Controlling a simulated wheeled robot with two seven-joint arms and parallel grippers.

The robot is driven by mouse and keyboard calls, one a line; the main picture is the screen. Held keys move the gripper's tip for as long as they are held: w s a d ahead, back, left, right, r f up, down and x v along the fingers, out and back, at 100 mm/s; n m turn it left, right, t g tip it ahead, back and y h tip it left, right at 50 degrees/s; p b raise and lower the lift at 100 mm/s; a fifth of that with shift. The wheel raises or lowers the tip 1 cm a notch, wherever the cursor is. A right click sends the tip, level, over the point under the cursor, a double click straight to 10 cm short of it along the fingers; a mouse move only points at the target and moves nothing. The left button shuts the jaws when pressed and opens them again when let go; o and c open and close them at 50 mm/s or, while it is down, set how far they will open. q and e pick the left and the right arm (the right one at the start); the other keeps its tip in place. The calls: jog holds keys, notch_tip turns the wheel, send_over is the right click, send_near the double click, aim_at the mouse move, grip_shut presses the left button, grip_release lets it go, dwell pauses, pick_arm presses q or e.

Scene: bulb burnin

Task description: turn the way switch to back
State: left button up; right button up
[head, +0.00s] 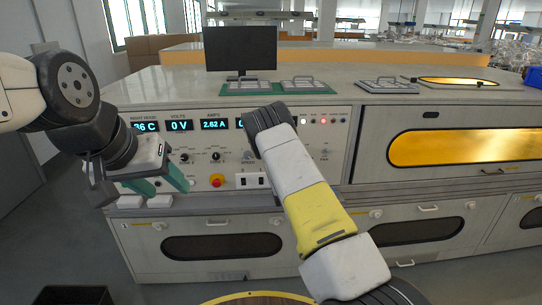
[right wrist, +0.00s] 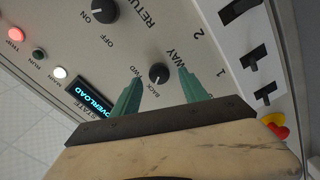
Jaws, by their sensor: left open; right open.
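The way switch is a round black knob (right wrist: 158,73) on the grey panel in the right wrist view, with the words WAY, BACK and FWD printed around it. Which word its pointer faces is too small to tell. My right gripper (right wrist: 159,71) is open, with one green finger on each side of the knob; I cannot tell whether they touch it. In the head view my right arm hides the knob and this gripper's fingers. My left gripper (head: 171,190) is open and empty in front of the panel's left part.
A second black knob (right wrist: 104,10), marked ON and OFF, sits near the way switch. Black rocker switches (right wrist: 254,58) and a red emergency button (head: 216,180) are close by. The display (right wrist: 90,98) reads OVERLOAD. A monitor (head: 240,50) stands on the bench top.

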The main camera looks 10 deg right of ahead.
jog(key=s, duration=0.6)
jog(key=shift+a, duration=0.1)
jog(key=s+d+r+m+g+h, duration=0.1)
jog(key=s+d+r+m+g, duration=0.15)
jog(key=r+m, duration=0.45)
jog(key=s+r+m+g+y, duration=0.2)
jog(key=s+r+m+g, duration=0.15)
jog(key=s+r, duration=0.9)
jog(key=s+a+r+g+y, duration=0.1)
jog(key=s+r+g, duration=0.1)
jog(key=s, duration=1.3)
jog(key=s+a+r+m+g, duration=0.1)
jog(key=s+r+g, duration=0.2)
jog(key=s, duration=1.3)
jog(key=shift+r+g+y, duration=0.35)
jog(key=shift+g+y, duration=0.05)
jog(key=shift+m, duration=0.25)
